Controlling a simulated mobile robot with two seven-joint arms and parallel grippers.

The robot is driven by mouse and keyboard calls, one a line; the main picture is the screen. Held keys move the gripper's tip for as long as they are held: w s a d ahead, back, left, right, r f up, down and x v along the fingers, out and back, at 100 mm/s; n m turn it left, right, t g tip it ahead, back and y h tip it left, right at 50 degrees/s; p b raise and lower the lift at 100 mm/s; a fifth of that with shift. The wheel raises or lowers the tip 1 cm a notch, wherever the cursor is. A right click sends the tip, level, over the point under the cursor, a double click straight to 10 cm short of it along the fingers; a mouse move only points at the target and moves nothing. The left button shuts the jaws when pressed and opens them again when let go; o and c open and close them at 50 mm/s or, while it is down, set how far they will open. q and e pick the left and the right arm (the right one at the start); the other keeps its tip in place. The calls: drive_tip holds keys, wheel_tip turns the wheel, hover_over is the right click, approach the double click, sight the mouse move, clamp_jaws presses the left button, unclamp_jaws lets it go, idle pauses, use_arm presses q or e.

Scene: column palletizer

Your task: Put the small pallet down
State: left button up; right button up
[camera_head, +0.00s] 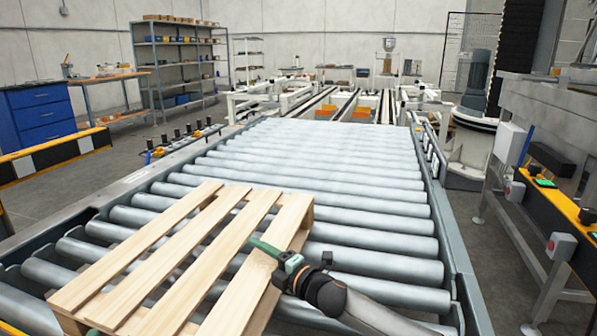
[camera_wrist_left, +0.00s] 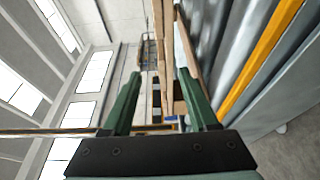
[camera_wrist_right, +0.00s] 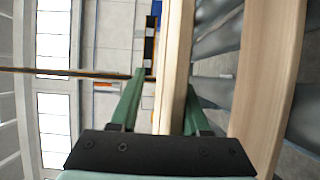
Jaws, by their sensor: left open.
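The small wooden pallet (camera_head: 200,255) is over the near left part of the roller conveyor (camera_head: 320,160), slats up and set at a slant. I cannot tell whether its underside rests on the rollers. My right gripper (camera_head: 262,250) is at the pallet's right side; in the right wrist view its fingers (camera_wrist_right: 160,85) stand apart with a pallet board (camera_wrist_right: 174,60) between them and a gap beside it. My left gripper (camera_wrist_left: 158,85) is open in the left wrist view, with pallet wood (camera_wrist_left: 184,55) close to its right finger. It is mostly hidden in the head view.
Free rollers stretch ahead and right of the pallet, between raised side rails (camera_head: 440,200). A yellow-and-black barrier (camera_head: 55,156) and a blue cabinet (camera_head: 40,115) stand left. A steel frame with red buttons (camera_head: 560,245) stands right. Shelving (camera_head: 180,70) is at the back.

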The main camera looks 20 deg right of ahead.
drive_tip(key=v, duration=1.1)
drive_tip(key=shift+s+d, duration=0.15)
drive_tip(key=shift+s, duration=0.2)
